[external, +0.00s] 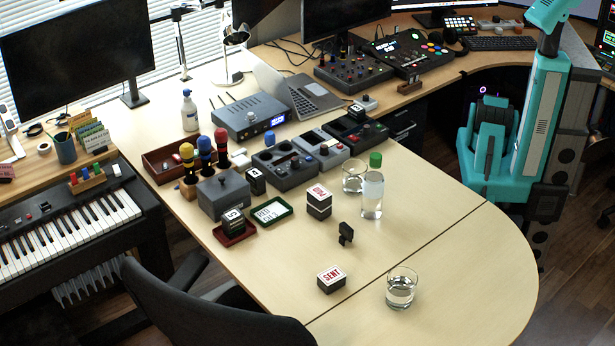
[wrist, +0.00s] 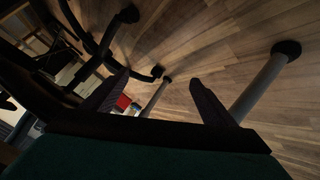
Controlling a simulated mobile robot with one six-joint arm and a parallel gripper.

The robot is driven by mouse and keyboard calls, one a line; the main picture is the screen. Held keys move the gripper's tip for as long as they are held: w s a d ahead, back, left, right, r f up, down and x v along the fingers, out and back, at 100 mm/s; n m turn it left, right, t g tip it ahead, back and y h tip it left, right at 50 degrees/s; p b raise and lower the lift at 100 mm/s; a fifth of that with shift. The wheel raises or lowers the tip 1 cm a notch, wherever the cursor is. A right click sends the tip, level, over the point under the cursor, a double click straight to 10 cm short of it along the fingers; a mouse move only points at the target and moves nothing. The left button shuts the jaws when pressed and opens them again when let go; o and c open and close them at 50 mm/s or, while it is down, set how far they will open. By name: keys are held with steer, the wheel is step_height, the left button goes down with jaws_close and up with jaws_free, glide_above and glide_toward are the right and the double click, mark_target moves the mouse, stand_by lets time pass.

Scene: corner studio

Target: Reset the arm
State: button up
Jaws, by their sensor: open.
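My gripper (wrist: 159,78) shows in the wrist view as two dark fingers spread wide apart, with nothing between them but the view of the floor. It is open and empty. In the external view my teal arm (external: 537,125) stands folded beside the right end of the desk (external: 455,240), clear of the things on it. I cannot make out the fingers there.
The wrist view shows wooden floor (wrist: 225,40), grey legs (wrist: 262,88) and dark curved chair or stand parts. On the desk are a bottle (external: 372,195), a glass (external: 401,288), stamps and electronics. An office chair (external: 200,305) stands at the front left.

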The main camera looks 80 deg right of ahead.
steer(key=w+d+r+m+h+p, duration=0.2)
steer(key=w+d+m+h, duration=0.15)
steer(key=w+d, duration=0.5)
steer(key=w+d+r+m+h+p, duration=0.2)
steer(key=w+d+h, duration=0.25)
steer(key=d, duration=0.75)
steer(key=w+d+r+m+h+p, duration=0.1)
steer(key=w+d+m+h+p, duration=0.15)
steer(key=w+d, duration=0.6)
steer(key=s+d+r+m+g+h+p, duration=0.2)
steer(key=s+d+g, duration=0.1)
steer(key=d, duration=0.6)
steer(key=s+d+r+m+g+h+p, duration=0.15)
steer(key=s+d, duration=0.25)
steer(key=d, duration=0.5)
steer(key=s+d+r+m+g+y+p, duration=0.2)
steer(key=s+d+r+m+g+p, duration=0.2)
steer(key=s+d+g, duration=0.5)
steer(key=a+r+m+t+y+p, duration=0.1)
steer(key=a+r+y+p, duration=0.2)
steer(key=a, duration=0.4)
steer(key=shift+w+a+r+y+p, duration=0.4)
steer(key=shift+y+p, duration=0.25)
steer(key=shift+y, duration=0.35)
